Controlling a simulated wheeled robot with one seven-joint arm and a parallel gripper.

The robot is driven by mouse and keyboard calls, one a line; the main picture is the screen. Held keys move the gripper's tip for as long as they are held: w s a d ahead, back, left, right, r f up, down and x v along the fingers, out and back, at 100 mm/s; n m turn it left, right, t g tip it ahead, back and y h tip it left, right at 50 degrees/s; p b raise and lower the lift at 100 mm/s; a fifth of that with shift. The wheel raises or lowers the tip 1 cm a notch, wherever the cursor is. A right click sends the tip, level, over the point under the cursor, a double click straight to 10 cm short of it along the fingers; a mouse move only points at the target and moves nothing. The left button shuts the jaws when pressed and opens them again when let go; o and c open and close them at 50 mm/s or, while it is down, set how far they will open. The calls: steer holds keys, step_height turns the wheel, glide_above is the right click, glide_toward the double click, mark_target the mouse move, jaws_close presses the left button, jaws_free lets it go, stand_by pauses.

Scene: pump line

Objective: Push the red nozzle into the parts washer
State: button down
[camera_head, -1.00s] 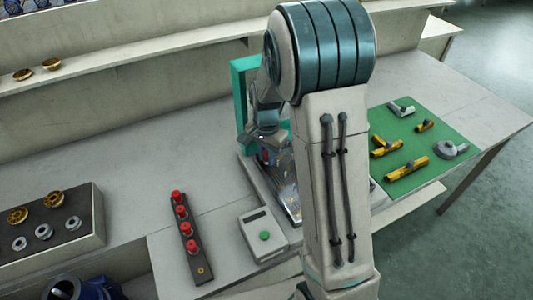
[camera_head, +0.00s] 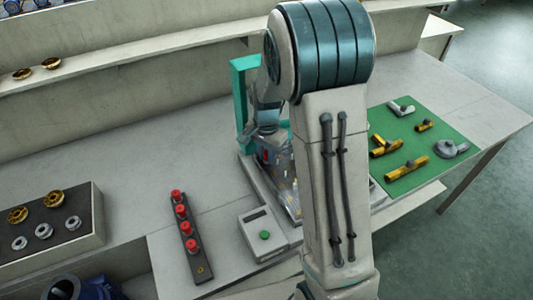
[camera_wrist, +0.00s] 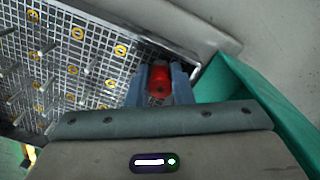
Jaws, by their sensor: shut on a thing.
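My gripper (camera_wrist: 158,72) is shut on a red nozzle (camera_wrist: 160,82), seen between its two blue-grey fingers in the wrist view. Below it and to its left is the parts washer's metal mesh (camera_wrist: 105,55), with upright pegs and yellow-ringed spots. The washer's teal-green frame is at right in the wrist view (camera_wrist: 240,95) and stands behind my gripper in the head view (camera_head: 239,105). In the head view my arm hides much of the washer. The nozzle's lower end and any contact with the mesh cannot be made out.
A dark strip (camera_head: 201,271) with several red nozzles lies left of the washer. A grey box with a green button (camera_head: 265,236) is in front. A green mat (camera_head: 425,147) with yellow and grey fittings lies right. A tray of rings (camera_head: 88,210) stands far left.

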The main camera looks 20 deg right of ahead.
steer(key=shift+f, duration=0.3)
steer(key=c, duration=1.2)
jaws_free()
steer(key=shift+r, duration=0.1)
steer(key=shift+w+r+p, duration=0.2)
steer(key=shift+r+p, duration=0.95)
steer(key=shift+r, duration=0.6)
steer(key=shift+s+r+p, duration=0.15)
steer(key=shift+r+p, duration=0.85)
steer(key=shift+r, duration=0.25)
step_height(320, 180, up, 8)
steer(key=shift+f, duration=0.25)
